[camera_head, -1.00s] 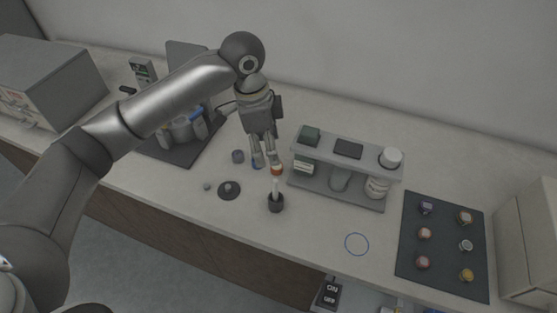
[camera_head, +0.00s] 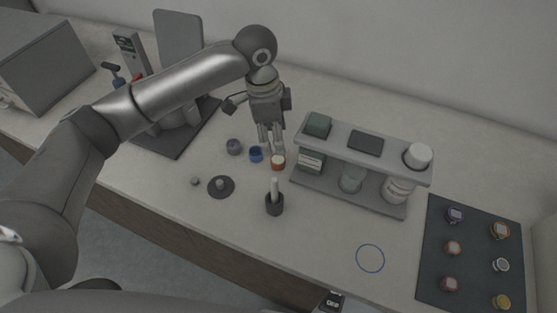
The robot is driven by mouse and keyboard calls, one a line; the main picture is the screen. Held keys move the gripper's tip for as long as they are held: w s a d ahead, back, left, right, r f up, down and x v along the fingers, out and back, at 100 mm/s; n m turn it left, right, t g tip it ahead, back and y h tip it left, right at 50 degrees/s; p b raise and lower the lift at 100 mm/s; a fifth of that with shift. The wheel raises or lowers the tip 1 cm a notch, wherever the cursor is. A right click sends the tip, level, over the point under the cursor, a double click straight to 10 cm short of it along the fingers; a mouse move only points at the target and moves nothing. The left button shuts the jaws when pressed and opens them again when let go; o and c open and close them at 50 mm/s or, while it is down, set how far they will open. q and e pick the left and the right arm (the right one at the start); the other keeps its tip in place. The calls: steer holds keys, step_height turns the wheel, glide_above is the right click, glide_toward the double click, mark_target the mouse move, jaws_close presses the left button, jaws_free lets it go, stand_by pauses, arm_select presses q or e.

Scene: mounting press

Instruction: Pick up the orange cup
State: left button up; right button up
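The orange cup (camera_head: 278,162) is a small orange ring-like cup with a pale inside. It stands on the counter in the head view, just left of the grey shelf rack. My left gripper (camera_head: 272,150) points down right behind it, with its fingers spread apart and nothing seen between them. One fingertip is close to the orange cup's far rim; I cannot tell whether they touch. A blue cup (camera_head: 256,154) stands left of the orange one. My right gripper is not in view.
A dark holder (camera_head: 275,207) with an upright white stick stands in front of the orange cup. A grey cup (camera_head: 234,146) and dark disc (camera_head: 221,187) lie to the left. The rack (camera_head: 350,195) holds jars at right. A mat (camera_head: 433,272) carries several small round pieces.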

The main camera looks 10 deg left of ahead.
mark_target(278, 161)
arm_select(q)
steer(key=shift+s+d+f+p, duration=0.1)
steer(key=shift+d+f+p, duration=0.1)
steer(key=shift+f, duration=1.1)
steer(key=shift+w+d+f+p, duration=0.1)
steer(key=shift+f+p, duration=0.1)
steer(key=shift+f, duration=1.05)
steer(key=shift+s+d+f+p, duration=0.1)
steer(key=shift+d+f+p, duration=0.1)
steer(key=shift+f, duration=1.1)
steer(key=shift+c, duration=0.2)
steer(key=c, duration=1.1)
steer(key=shift+o, duration=0.2)
steer(key=shift+r, duration=0.15)
